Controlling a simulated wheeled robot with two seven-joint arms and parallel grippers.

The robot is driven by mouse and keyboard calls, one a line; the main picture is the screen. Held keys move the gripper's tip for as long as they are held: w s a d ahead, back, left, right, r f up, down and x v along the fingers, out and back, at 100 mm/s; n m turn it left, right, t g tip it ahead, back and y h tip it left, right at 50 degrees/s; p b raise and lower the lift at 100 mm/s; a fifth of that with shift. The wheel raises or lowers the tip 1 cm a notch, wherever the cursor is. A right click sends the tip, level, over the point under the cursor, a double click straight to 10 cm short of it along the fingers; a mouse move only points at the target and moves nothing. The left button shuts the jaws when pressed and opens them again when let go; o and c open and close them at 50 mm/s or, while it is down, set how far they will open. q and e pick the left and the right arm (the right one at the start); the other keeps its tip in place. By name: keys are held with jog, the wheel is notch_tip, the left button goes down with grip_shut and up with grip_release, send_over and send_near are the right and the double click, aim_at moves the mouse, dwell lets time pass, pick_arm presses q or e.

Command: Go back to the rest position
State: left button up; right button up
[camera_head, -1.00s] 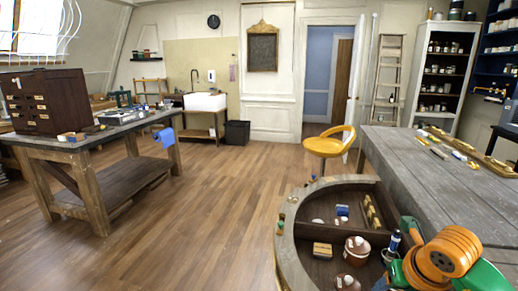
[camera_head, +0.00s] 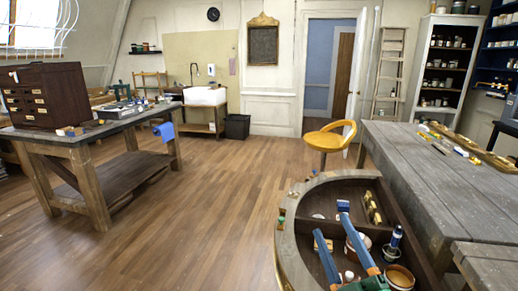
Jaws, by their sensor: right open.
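My right gripper (camera_head: 331,221) reaches in from the bottom edge, over the curved wooden bench (camera_head: 286,235). Its two blue-tipped fingers with green bases are spread apart, and nothing shows between the tips. My left gripper is not in view.
The bench holds a blue-capped bottle (camera_head: 395,240), an open jar (camera_head: 399,277) and small items. A grey plank table (camera_head: 420,165) stands at right, a yellow stool (camera_head: 328,140) behind. A workbench (camera_head: 75,140) with a drawer chest (camera_head: 60,95) is at left. The middle floor (camera_head: 215,200) is clear.

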jog(key=s+d+f+m+g+h, duration=0.2)
jog(key=f+m+g, duration=0.1)
jog(key=f, duration=0.4)
jog(key=s+d+f+m+g+h, duration=0.2)
jog(key=d+f+m+g+h, duration=0.15)
jog(key=f, duration=0.35)
jog(key=s+d+f+m+g+h, duration=0.2)
jog(key=s+f+m+g, duration=0.15)
jog(key=f, duration=0.35)
jog(key=s+a+f+m+g+y, duration=0.1)
jog(key=s+a+f+g+y, duration=0.25)
jog(key=s+f+g, duration=0.8)
jog(key=s+f+t+b, duration=0.1)
jog(key=s+f, duration=0.1)
jog(key=f, duration=0.7)
jog(key=s+f+t+b, duration=0.1)
jog(key=s+f, duration=0.2)
jog(key=f, duration=0.5)
jog(key=s+d+f+g+h+b, duration=0.1)
jog(key=s+f, duration=1)
jog(key=f, duration=0.1)
jog(key=shift+s+d, duration=0.2)
jog(key=shift+s, duration=0.2)
jog(key=shift+g, duration=0.25)
